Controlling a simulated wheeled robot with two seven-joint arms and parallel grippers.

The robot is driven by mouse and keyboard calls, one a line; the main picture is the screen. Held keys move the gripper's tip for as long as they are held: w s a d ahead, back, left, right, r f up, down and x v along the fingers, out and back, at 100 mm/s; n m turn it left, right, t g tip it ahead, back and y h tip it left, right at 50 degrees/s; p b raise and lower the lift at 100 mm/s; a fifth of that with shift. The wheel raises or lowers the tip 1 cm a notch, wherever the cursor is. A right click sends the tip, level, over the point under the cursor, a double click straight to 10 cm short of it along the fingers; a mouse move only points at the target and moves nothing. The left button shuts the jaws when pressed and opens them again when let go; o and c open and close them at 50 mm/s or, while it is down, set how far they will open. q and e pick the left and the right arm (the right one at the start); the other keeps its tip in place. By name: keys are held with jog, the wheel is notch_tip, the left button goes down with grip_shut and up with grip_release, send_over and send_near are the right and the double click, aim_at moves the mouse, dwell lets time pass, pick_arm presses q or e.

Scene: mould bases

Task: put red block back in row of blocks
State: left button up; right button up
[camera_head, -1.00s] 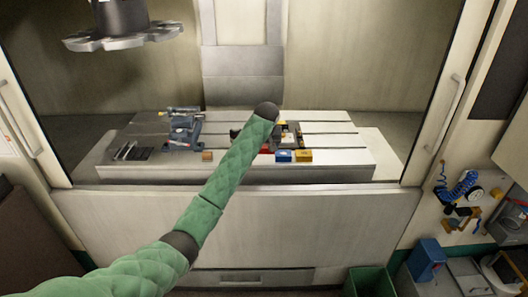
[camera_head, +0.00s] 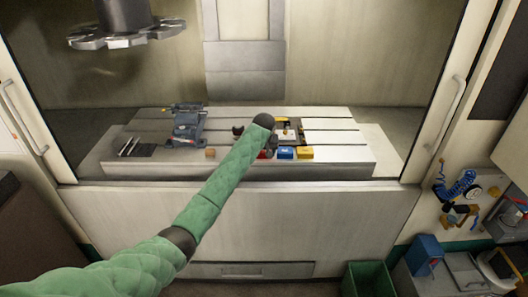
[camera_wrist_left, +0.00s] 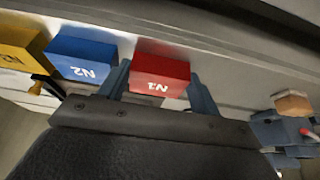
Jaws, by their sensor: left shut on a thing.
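The red block (camera_wrist_left: 160,72), marked N1, sits between the two fingers of my left gripper (camera_wrist_left: 159,80) in the left wrist view. The gripper is shut on it. In the head view my left arm hides most of the gripper, and only a little red (camera_head: 262,154) shows beside the arm. The blue block (camera_head: 285,153), marked N2, is just right of the red one in the head view, and the yellow block (camera_head: 304,152) is right of the blue. In the wrist view the blue block (camera_wrist_left: 82,58) and yellow block (camera_wrist_left: 20,50) lie left of the red block.
The blocks are near the front edge of the slotted machine table (camera_head: 345,155). A small wooden-coloured block (camera_head: 210,153) and a grey-blue vise (camera_head: 187,126) stand to the left. A dark fixture plate (camera_head: 292,130) lies behind the blocks. A tool spindle (camera_head: 126,30) hangs at upper left.

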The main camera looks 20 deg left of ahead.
pick_arm(q)
jog(key=o, duration=0.9)
jog(key=shift+f, duration=0.1)
jog(key=shift+c, duration=0.2)
